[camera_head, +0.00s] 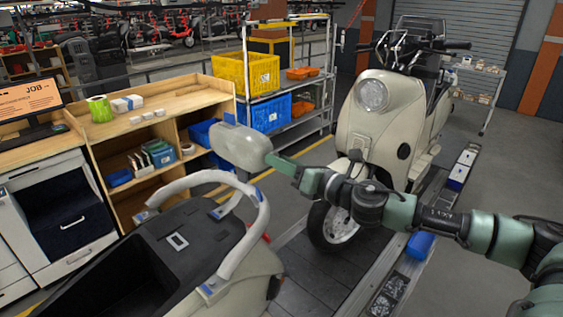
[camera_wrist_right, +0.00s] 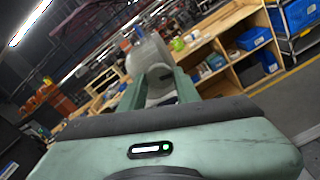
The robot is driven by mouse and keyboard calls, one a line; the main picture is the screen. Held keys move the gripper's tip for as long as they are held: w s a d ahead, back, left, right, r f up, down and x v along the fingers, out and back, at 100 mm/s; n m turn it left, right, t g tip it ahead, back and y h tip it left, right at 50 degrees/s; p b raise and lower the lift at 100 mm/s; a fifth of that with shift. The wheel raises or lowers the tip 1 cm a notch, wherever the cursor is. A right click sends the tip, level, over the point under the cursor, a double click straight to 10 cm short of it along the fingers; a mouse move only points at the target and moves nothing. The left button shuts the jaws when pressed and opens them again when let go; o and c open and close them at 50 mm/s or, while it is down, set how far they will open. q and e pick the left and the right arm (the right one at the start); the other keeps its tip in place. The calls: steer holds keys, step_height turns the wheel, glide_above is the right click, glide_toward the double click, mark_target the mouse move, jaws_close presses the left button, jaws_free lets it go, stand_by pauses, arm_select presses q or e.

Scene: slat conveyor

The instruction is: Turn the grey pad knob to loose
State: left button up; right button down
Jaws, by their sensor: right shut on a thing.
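A pale grey rounded pad (camera_head: 238,146) shows at the tip of my right gripper (camera_head: 277,164), above the front scooter's white grab rail (camera_head: 258,222). In the right wrist view the pad (camera_wrist_right: 148,56) rises beyond my right gripper's two green fingers (camera_wrist_right: 161,92). A rounded grey end piece, seemingly the pad knob (camera_wrist_right: 159,75), sits between the fingers, and they are shut on it. The fingers hide part of it. I see no mark for its turn position and cannot tell what bears the pad. My left gripper is not in view.
A cream scooter (camera_head: 383,115) stands on the slat conveyor behind my right arm. The near scooter's dark open compartment (camera_head: 115,275) is at lower left. A wooden bench (camera_head: 165,103) and a rack with yellow (camera_head: 246,72) and blue crates (camera_head: 264,113) stand behind.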

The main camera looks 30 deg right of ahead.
steer(key=shift+n, duration=0.6)
steer(key=c, duration=1)
jaws_free()
steer(key=shift+b+v, duration=3.95)
steer(key=shift+b, duration=1.6)
